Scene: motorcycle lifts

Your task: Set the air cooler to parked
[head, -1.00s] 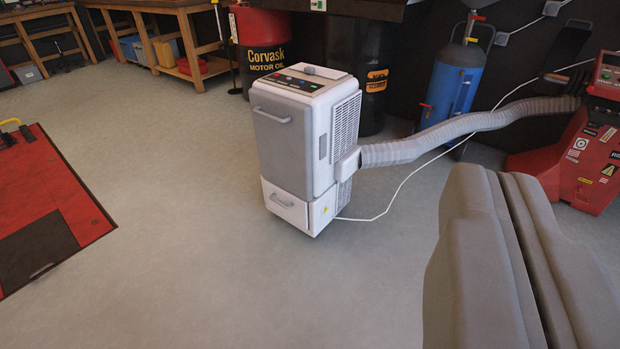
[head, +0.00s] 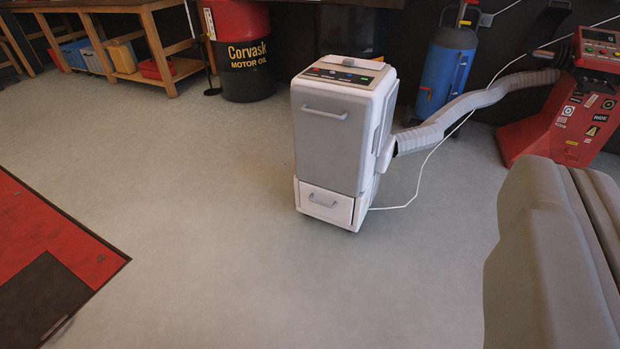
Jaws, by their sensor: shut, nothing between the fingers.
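The air cooler (head: 330,145) is an upright white and grey cabinet on the floor, right of the middle. Its sloped top panel (head: 345,73) has small coloured controls, too small to read. A bar handle (head: 324,113) crosses its grey front. A lower drawer (head: 325,203) has its own handle and looks shut. A ribbed grey hose (head: 470,105) runs from its right side toward a red machine. My gripper (head: 566,172) is at the lower right, grey, shut and empty. It appears nearer to me than the cooler and apart from it.
The red machine (head: 560,115) stands at the right, with a blue tank (head: 447,72) behind the hose. A thin white cable (head: 412,198) trails from the cooler. A red lift platform (head: 40,235) lies at the left. The floor (head: 220,240) between it and the cooler is clear.

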